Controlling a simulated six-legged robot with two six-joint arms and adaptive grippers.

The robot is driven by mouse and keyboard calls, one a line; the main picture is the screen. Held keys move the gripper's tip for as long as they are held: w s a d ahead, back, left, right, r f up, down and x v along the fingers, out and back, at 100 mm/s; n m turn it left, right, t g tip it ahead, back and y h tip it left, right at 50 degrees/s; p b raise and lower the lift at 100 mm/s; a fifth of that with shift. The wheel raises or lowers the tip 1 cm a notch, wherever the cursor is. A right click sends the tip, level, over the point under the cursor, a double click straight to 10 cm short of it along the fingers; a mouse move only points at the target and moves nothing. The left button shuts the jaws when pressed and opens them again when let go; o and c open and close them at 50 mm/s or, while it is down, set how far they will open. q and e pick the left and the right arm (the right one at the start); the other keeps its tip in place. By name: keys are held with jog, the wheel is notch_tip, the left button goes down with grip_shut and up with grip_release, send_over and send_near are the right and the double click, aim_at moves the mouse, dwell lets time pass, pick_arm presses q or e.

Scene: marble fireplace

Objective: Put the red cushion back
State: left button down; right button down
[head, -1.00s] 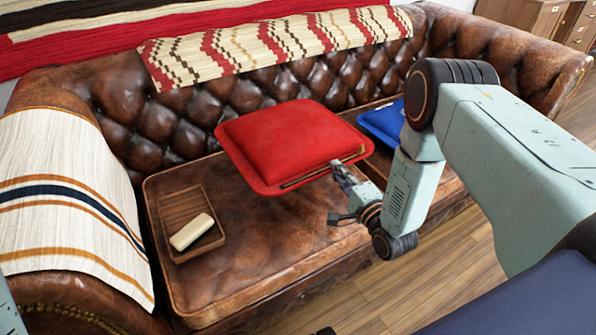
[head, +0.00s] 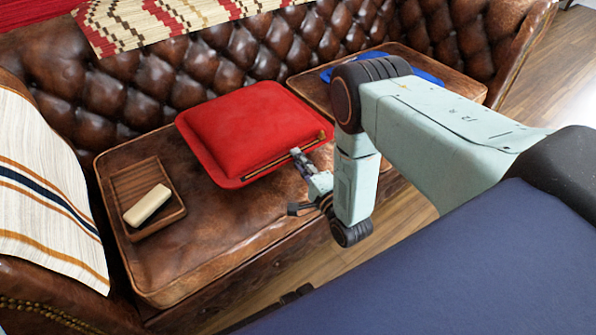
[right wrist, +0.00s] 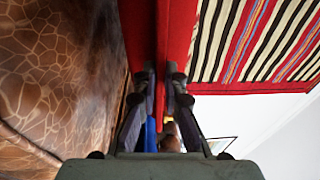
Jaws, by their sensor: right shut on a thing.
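The red cushion (head: 252,130) is flat over the brown leather sofa seat (head: 215,215), near the seat's back right part. My right gripper (head: 298,160) is shut on the cushion's front edge, beside a brown strip along that edge. In the right wrist view the two fingers (right wrist: 161,80) close on the red cushion edge (right wrist: 160,50). I cannot tell whether the cushion's underside touches the seat. My left gripper is not in view.
A wooden tray (head: 122,180) with a cream block (head: 148,204) lies left on the seat. A blue cushion (head: 428,78) lies on the right seat, partly behind my right arm. The tufted backrest (head: 180,75) rises behind.

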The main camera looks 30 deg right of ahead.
jog(key=shift+f+b, duration=0.85)
jog(key=shift+f, duration=1)
jog(key=c, duration=1.4)
grip_release()
jog(key=shift+f, duration=0.1)
jog(key=shift+c, duration=0.2)
jog(key=shift+s, duration=0.3)
jog(key=s+p, duration=0.9)
jog(key=s, duration=0.2)
jog(key=shift+s+d+f, duration=0.15)
jog(key=shift+s+d, duration=0.05)
jog(key=shift+d, duration=0.05)
